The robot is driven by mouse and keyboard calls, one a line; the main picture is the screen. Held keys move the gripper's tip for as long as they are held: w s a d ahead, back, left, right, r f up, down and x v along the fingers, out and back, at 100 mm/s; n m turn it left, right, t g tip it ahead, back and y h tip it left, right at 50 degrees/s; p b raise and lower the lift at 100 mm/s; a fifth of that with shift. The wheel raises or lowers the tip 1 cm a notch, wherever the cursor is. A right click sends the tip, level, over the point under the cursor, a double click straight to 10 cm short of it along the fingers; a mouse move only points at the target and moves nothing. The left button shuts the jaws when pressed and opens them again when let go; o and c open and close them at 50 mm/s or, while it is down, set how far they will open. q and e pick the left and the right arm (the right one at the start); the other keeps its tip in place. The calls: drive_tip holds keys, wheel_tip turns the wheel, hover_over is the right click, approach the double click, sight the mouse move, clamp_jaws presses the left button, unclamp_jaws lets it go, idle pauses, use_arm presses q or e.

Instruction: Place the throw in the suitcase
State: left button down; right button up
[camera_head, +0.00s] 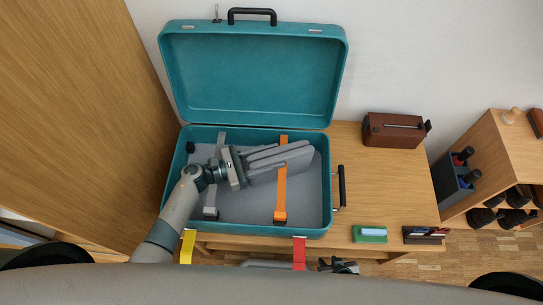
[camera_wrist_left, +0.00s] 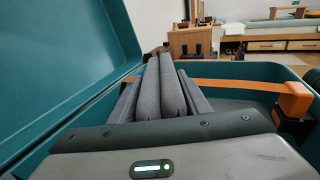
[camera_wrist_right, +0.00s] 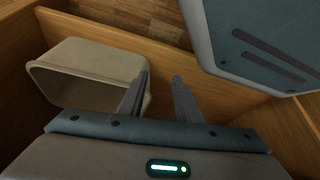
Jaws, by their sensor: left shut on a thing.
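The teal suitcase (camera_head: 327,190) lies open on the wooden table, its lid (camera_head: 250,75) raised at the back. My left gripper (camera_head: 265,162) is inside the suitcase, shut on the grey folded throw (camera_head: 298,158). The throw extends rightward from the jaws, across an orange strap (camera_head: 281,195). The left wrist view shows the throw (camera_wrist_left: 172,85) between the fingers, with the orange strap (camera_wrist_left: 235,83) beyond it. I cannot tell whether the throw touches the suitcase floor. My right gripper (camera_wrist_right: 158,92) is open and empty, low at the table's front edge, with a beige bin (camera_wrist_right: 100,60) beside it.
A brown box (camera_head: 393,130), a green box (camera_head: 369,234) and a dark item (camera_head: 424,235) stand on the table right of the suitcase. Yellow (camera_head: 187,246) and red (camera_head: 299,253) straps hang over the front. A bottle rack (camera_head: 457,175) stands at the right.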

sight(248, 164)
use_arm(q)
drive_tip(key=c, duration=1)
unclamp_jaws()
use_arm(e)
drive_tip(key=shift+s+d, duration=0.15)
use_arm(q)
drive_tip(key=shift+r, duration=0.1)
drive_tip(key=shift+a, duration=0.15)
drive_tip(key=b+v, duration=0.1)
drive_tip(key=v, duration=0.4)
drive_tip(key=shift+s+a, duration=0.15)
drive_tip(key=shift+a, duration=0.15)
drive_tip(key=shift+v, duration=0.8)
use_arm(e)
drive_tip(key=shift+s+d+f+g, duration=0.2)
drive_tip(key=shift+d+g, duration=0.05)
drive_tip(key=shift+d, duration=0.1)
drive_tip(key=shift+s+d+f+g, duration=0.15)
drive_tip(key=shift+s+d+g, duration=0.1)
drive_tip(key=shift+d, duration=0.1)
drive_tip(key=shift+h, duration=0.3)
